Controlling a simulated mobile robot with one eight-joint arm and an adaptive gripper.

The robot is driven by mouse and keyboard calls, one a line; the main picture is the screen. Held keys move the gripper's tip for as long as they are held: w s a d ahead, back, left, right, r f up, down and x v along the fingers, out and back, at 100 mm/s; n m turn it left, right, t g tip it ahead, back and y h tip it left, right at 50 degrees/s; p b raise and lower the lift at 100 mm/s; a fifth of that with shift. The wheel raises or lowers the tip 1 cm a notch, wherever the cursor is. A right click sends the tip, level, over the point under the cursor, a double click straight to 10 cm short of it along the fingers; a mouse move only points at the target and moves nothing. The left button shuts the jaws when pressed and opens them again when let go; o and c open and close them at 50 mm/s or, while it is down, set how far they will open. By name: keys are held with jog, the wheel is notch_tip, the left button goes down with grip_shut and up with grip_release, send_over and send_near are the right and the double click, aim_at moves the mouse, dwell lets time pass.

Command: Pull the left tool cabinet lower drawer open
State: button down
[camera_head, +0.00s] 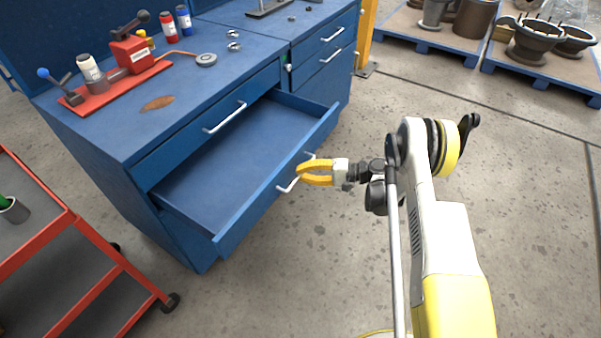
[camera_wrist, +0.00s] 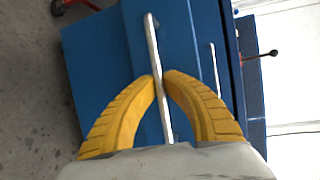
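The lower drawer (camera_head: 245,150) of the left tool cabinet is pulled well out, and its empty blue inside shows. Its silver bar handle (camera_head: 287,186) is on the drawer's front, and it also shows in the wrist view (camera_wrist: 153,45). My gripper (camera_head: 301,173) is at the middle of this handle. In the wrist view, the yellow fingertips (camera_wrist: 159,77) close in on both sides of the bar and appear to pinch it. The upper drawer of the left cabinet, with its own handle (camera_head: 224,118), is shut.
A red cart (camera_head: 75,235) stands close at the lower left. The cabinet top (camera_head: 205,90) holds a red clamp fixture and bottles. A second blue cabinet (camera_head: 322,60) adjoins behind. Loaded pallets (camera_head: 430,45) are at the back right. The floor in front of the drawer is clear.

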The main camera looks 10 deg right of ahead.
dwell(0.3)
jog(key=c, duration=1.5)
grip_release()
jog(key=v, duration=1.2)
